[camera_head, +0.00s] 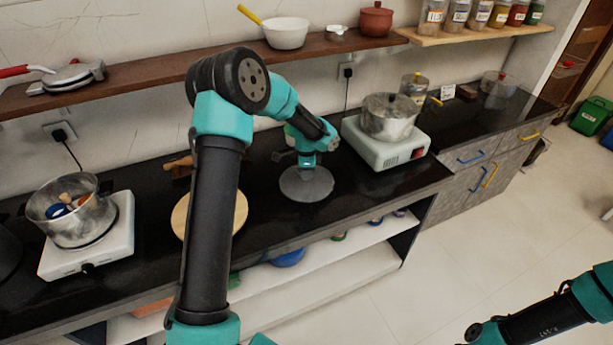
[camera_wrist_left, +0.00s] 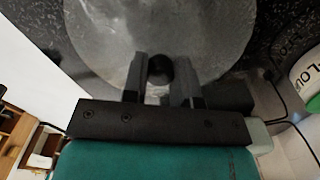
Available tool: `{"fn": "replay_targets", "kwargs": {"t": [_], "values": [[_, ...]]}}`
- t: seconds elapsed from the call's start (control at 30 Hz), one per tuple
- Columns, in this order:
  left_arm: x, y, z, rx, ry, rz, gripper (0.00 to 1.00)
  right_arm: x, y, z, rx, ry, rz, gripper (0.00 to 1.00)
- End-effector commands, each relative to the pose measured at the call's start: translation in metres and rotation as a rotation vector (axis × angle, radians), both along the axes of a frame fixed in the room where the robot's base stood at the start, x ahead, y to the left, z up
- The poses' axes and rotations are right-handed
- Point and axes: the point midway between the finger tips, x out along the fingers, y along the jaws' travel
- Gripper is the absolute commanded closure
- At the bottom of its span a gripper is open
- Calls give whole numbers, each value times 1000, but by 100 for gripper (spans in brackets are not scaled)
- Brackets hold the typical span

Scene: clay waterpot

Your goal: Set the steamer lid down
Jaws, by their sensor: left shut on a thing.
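The steamer lid (camera_head: 306,186) is a round grey disc at the counter, between the round wooden board and the right-hand cooker. My left gripper (camera_head: 306,168) is above its middle, shut on the lid's knob. In the left wrist view the lid (camera_wrist_left: 110,30) fills the upper part, and its dark round knob sits between the two fingers of the gripper (camera_wrist_left: 160,75). I cannot tell whether the lid touches the counter. The steamer pot (camera_head: 388,120) stands on the white cooker to the right. My right gripper is not clearly in view; only part of that arm shows at the lower right.
The white cooker (camera_head: 385,150) is close to the lid's right. A round wooden board (camera_head: 240,213) lies to its left, partly behind my left arm. A glass pot (camera_head: 70,225) stands on another cooker at far left. The counter's front edge (camera_head: 345,223) is near the lid.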

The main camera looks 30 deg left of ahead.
Motion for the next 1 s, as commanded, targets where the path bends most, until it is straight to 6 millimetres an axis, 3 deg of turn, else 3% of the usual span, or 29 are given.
{"fn": "replay_targets", "kwargs": {"t": [0.17,0.57,0.6,0.83,1.0], "values": [[0,0,-19,1,-1,-1,100,0,0,0,0,0,0,62],[0,0,-23,1,-1,0,100,0,0,0,0,0,0,62],[0,0,-23,1,-1,0,72,0,0,0,0,0,0,62],[0,0,-23,1,-1,0,50,0,0,0,0,0,0,62],[0,0,-23,1,-1,0,48,0,0,0,0,0,0,62]]}}
